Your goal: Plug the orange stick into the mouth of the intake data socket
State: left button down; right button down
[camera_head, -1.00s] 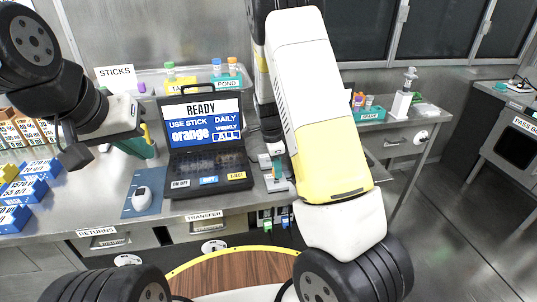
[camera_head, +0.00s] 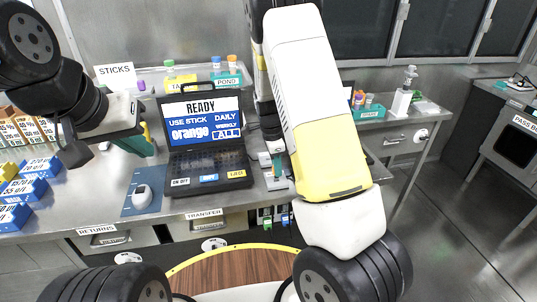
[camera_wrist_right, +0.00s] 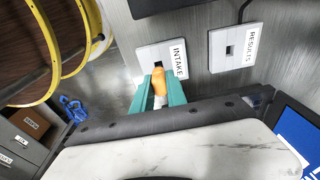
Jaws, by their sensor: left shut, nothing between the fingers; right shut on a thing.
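In the right wrist view, my right gripper (camera_wrist_right: 158,92) is shut on the orange stick (camera_wrist_right: 157,84). Its teal fingers hold the stick low down, and the orange end points at the intake data socket (camera_wrist_right: 148,57), a white plate marked INTAKE. The stick's end overlaps the lower part of the dark mouth (camera_wrist_right: 158,66); I cannot tell whether it touches or has entered. In the head view, my right gripper (camera_head: 277,166) is just right of the laptop, and the stick is too small to make out. My left gripper (camera_head: 146,148) is shut and empty, left of the laptop.
A second socket marked RESULTS (camera_wrist_right: 235,48) is beside the intake socket. The laptop (camera_head: 208,140) reads READY, USE STICK orange. A mouse (camera_head: 142,197) lies on a blue pad in front of my left gripper. Blue boxes (camera_head: 35,170) stand at the left.

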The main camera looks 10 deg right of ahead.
jog(key=shift+f, duration=1.3)
jog(key=c, duration=1.3)
grip_release()
jog(key=shift+o, duration=0.2)
jog(key=shift+r, duration=0.1)
jog(key=r, duration=0.6)
jog(key=shift+a, duration=0.4)
jog(key=shift+a+r, duration=0.1)
jog(key=shift+r, duration=0.65)
